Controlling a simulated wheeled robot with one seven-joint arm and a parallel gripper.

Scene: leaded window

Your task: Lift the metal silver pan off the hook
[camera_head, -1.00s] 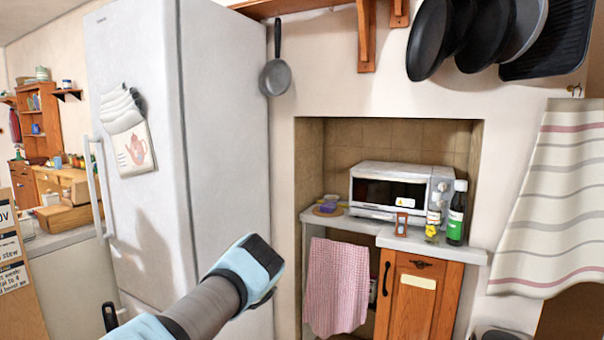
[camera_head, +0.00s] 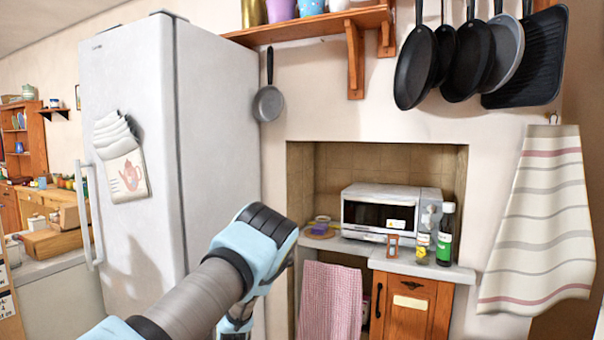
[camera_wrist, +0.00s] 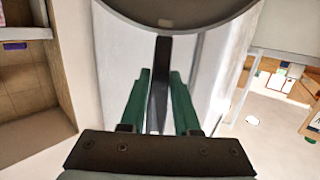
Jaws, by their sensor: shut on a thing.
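A small grey pan with a dark handle (camera_head: 268,104) hangs on the wall right of the fridge; nothing touches it. Among the black pans at the upper right hangs another grey pan (camera_head: 507,50). In the wrist view my gripper (camera_wrist: 161,75) has its green fingers on both sides of a dark, flat handle (camera_wrist: 160,95). That handle leads to a round grey pan (camera_wrist: 180,10), cut off by the frame's top edge. In the head view my gripper and this held pan are hidden or out of frame; only my arm shows, at the bottom middle.
The tall white fridge (camera_head: 160,150) stands left of my arm. A wooden shelf (camera_head: 310,27) juts out above. A microwave (camera_head: 385,212) and bottles stand on the alcove counter (camera_head: 425,267). A striped cloth (camera_head: 540,220) hangs at the right. The wall above the alcove is clear.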

